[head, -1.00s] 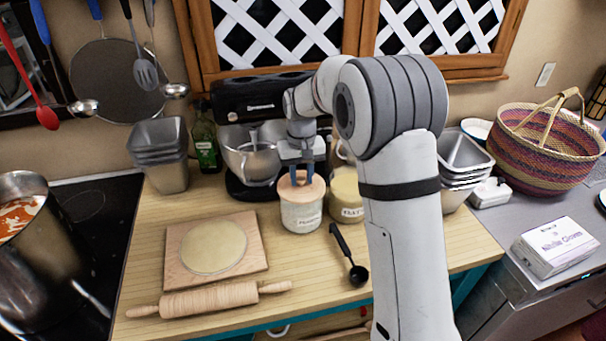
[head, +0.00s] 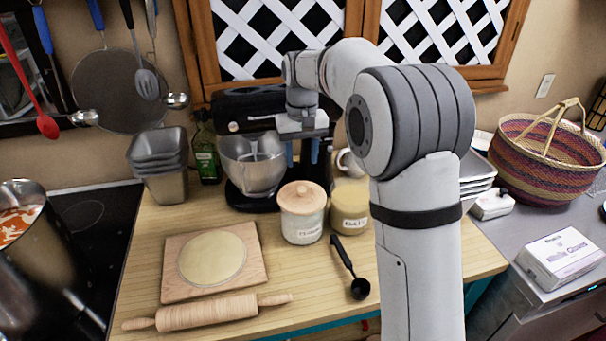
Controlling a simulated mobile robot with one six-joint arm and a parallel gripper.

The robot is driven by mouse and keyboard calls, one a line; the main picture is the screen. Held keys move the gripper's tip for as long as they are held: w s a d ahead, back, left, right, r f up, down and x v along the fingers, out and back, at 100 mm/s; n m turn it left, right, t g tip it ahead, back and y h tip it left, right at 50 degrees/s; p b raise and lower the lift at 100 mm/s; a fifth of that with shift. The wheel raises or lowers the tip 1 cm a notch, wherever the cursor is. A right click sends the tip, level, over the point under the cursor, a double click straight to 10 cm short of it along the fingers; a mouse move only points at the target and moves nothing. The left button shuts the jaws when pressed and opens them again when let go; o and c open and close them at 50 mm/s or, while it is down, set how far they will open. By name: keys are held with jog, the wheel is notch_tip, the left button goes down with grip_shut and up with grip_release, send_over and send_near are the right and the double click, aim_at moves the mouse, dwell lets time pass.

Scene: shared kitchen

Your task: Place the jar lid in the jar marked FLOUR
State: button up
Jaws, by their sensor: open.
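The round wooden jar lid (head: 290,203), with a small knob on top, sits on the mouth of a jar of white contents (head: 302,230). This jar's front label starts with F, but its lettering is blurred. The lid looks level. My gripper (head: 302,152) is above and behind the lid, in front of the mixer, with its blue fingers apart and nothing between them. It does not touch the lid.
A second jar with yellowish contents (head: 350,212) stands close to the right. A black spoon (head: 350,270) lies in front. The stand mixer (head: 250,165) is behind. A dough board (head: 190,285) and rolling pin (head: 207,312) lie left.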

jog(key=s+d+r+m+t, duration=0.1)
jog(key=s+d+r, duration=0.25)
jog(key=s, duration=0.45)
jog(key=s+d+r+t, duration=0.1)
jog(key=s+d+r, duration=0.1)
jog(key=s+d, duration=0.45)
jog(key=s+f, duration=0.2)
jog(key=s, duration=0.3)
jog(key=s+d+f+t, duration=0.1)
jog(key=s+f, duration=0.1)
jog(key=s, duration=0.4)
jog(key=s+d+f+m, duration=0.1)
jog(key=s+f, duration=0.2)
jog(key=s, duration=0.2)
jog(key=shift+s+d+t, duration=0.25)
jog(key=shift+s+t, duration=0.05)
jog(key=shift+f+b, duration=0.5)
